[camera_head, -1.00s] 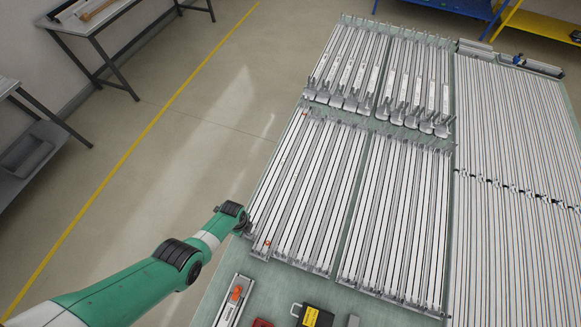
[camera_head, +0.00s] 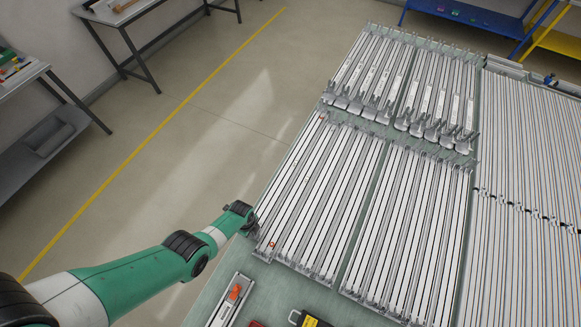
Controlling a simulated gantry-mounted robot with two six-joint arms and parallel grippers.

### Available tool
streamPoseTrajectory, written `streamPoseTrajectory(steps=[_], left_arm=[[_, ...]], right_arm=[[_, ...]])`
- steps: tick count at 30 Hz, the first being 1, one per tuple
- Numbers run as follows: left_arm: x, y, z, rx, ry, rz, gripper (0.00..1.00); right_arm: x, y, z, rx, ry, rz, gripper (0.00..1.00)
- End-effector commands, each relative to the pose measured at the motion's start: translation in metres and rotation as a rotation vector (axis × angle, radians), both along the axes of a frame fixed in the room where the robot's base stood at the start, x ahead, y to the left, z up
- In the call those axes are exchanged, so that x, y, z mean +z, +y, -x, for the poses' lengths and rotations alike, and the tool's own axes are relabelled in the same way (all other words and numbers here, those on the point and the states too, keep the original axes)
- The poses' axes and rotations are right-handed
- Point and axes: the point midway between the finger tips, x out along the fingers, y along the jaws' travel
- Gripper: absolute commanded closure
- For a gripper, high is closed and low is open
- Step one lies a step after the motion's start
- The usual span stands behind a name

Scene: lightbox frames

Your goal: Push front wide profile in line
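Long wide metal profiles with white faces lie side by side on a pale green table in two front groups, a left group (camera_head: 322,195) and a right group (camera_head: 410,235). The outermost profile (camera_head: 290,185) is at the left edge of the left group and has small orange marks near its ends. My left gripper (camera_head: 249,227) is at the near left corner of this group, beside or touching the profile's end; I cannot tell which. Its fingers are too small and hidden to read. My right gripper is not in view.
Shorter profiles with grey end pieces (camera_head: 400,85) lie behind. Thin strips (camera_head: 530,170) fill the right side. A tool with an orange part (camera_head: 233,295) and a black and yellow box (camera_head: 308,319) lie near the front edge.

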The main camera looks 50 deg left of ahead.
Motion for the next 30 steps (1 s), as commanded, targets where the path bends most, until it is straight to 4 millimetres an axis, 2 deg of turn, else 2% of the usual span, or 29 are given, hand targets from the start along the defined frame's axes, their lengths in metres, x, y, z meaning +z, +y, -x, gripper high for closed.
streamPoseTrajectory(steps=[1,3,19,30], left_arm=[[0.0,0.0001,-0.0004,0.0,-0.001,0.0,0.89],[0.0,0.0002,-0.0005,0.0,-0.002,-0.001,1.0],[0.0003,-0.0001,0.0002,0.0,-0.002,-0.001,1.0],[0.0006,-0.0034,0.0085,0.0,0.001,0.0,1.0]], right_arm=[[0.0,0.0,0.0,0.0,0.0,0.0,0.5],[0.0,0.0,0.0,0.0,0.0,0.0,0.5],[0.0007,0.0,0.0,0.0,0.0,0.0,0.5],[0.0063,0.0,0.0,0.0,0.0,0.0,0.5]])
